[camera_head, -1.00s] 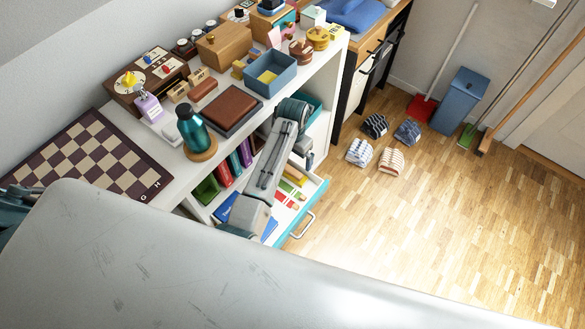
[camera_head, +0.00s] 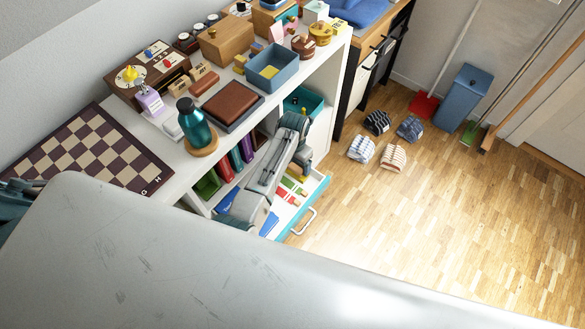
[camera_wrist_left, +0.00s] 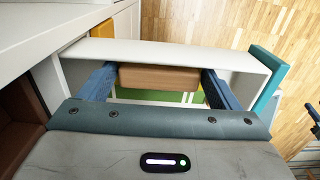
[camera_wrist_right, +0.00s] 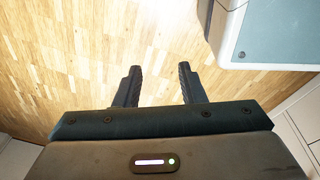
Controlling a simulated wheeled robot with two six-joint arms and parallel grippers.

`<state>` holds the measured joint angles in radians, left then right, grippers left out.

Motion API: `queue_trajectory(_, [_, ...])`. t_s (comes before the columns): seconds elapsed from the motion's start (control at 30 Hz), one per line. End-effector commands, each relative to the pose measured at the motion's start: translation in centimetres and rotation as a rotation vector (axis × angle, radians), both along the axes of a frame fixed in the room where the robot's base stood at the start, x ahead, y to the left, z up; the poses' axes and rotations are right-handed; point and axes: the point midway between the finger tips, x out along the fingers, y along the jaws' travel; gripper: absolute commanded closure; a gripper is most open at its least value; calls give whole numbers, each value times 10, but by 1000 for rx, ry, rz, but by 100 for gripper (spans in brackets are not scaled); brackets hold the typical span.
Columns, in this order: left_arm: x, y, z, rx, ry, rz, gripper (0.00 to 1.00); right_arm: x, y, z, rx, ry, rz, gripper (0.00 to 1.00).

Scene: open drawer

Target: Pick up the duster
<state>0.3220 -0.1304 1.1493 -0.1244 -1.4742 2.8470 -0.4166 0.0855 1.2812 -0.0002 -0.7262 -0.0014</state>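A brown block (camera_wrist_left: 160,77), which looks like the duster, lies in the open drawer (camera_wrist_left: 235,62) in the left wrist view, over a green and white surface. My left gripper (camera_wrist_left: 159,76) is open, with one blue finger on each side of the block. Small gaps seem to show beside it; contact is hard to tell. In the head view my left arm reaches down over the drawer (camera_head: 318,193), and its fingers and the duster cannot be made out. My right gripper (camera_wrist_right: 158,75) is open and empty above the wooden floor.
The shelf top beside the drawer holds a chessboard (camera_head: 85,150), a teal bottle (camera_head: 194,125), a brown book (camera_head: 233,107) and a blue box (camera_head: 272,70). The floor right of the drawer is clear.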

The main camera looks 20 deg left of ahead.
Motion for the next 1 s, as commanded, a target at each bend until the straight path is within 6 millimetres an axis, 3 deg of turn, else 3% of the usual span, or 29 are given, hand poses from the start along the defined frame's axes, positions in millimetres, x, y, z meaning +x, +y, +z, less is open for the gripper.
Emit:
queue_trajectory(0.03, [0, 0, 0, 0, 0, 0, 26, -4, 0, -1, 0, 5, 0, 64])
queue_trajectory(0.1, [0, 0, 0, 0, 0, 0, 39, -7, 0, -2, 0, 9, 0, 64])
queue_trajectory(0.17, [0, 0, 0, 0, 0, 0, 46, -8, 0, -3, -1, 11, 0, 64])
queue_trajectory(0.47, [0, 0, 9, -1, -2, 0, 46, -2, -1, -1, -1, -1, 0, 64])
queue_trajectory(0.8, [1, 0, 74, -1, -4, 0, 46, -5, -3, -11, -2, -4, -1, 64])
queue_trajectory(1.0, [1, 0, 97, 0, -2, 0, 46, -13, -3, -15, -1, 6, -2, 64])
